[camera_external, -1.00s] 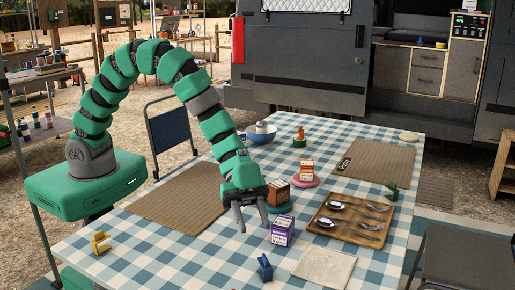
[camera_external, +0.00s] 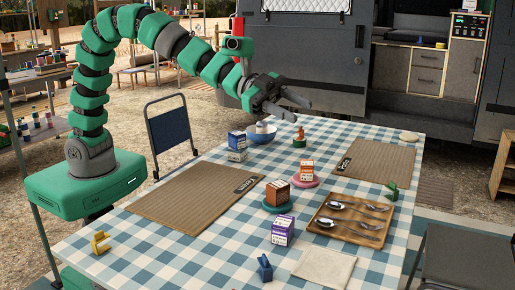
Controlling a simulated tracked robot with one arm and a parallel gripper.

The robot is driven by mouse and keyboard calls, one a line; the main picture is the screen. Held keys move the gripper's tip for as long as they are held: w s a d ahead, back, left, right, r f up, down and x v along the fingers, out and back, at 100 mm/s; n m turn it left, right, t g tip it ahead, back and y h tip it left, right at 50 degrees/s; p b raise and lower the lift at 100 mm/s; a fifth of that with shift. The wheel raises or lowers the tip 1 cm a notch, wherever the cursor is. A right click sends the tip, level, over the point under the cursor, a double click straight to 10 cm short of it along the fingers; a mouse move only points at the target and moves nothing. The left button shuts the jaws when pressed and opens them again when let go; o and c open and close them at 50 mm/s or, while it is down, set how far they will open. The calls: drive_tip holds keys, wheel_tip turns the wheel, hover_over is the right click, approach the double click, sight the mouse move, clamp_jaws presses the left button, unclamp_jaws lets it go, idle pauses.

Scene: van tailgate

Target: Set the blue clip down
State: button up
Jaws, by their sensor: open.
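The blue clip (camera_external: 264,268) stands on the checked tablecloth (camera_external: 200,262) near the front edge, left of a folded beige cloth (camera_external: 324,269). Nothing holds it. My gripper (camera_external: 300,108) is raised over the far side of the table, well away from the clip. Its fingers are apart and I see nothing between them.
A purple-and-white box (camera_external: 282,230) stands just behind the clip. A wooden cutlery tray (camera_external: 374,238) lies to the right, a yellow clip (camera_external: 100,243) at the left. Boxes and a blue bowl (camera_external: 262,138) stand farther back. Bare tablecloth lies left of the clip.

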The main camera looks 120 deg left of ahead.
drive_tip(key=s+a+r+n+y, duration=0.15)
drive_tip(key=s+r, duration=0.25)
drive_tip(key=r, duration=0.4)
drive_tip(key=s+r+n+t+y, duration=0.1)
drive_tip(key=s+r+n+y, duration=0.15)
drive_tip(key=r, duration=0.45)
drive_tip(key=s+a+r+n+y, duration=0.1)
drive_tip(key=s+r, duration=0.3)
drive_tip(key=r, duration=0.4)
drive_tip(key=s+d+r+h, duration=0.1)
drive_tip(key=s+d+r, duration=0.1)
drive_tip(key=s+r, duration=0.3)
drive_tip(key=s+d+r+n+h, duration=0.1)
drive_tip(key=s+d+r, duration=0.2)
drive_tip(key=s, duration=0.9)
drive_tip(key=shift+s+d+r+g, duration=0.2)
drive_tip(key=shift+s+r+g, duration=0.1)
drive_tip(key=shift+r, duration=0.65)
drive_tip(key=shift+r, duration=0.1)
drive_tip(key=shift+r+p, duration=0.75)
drive_tip(key=shift+p, duration=0.15)
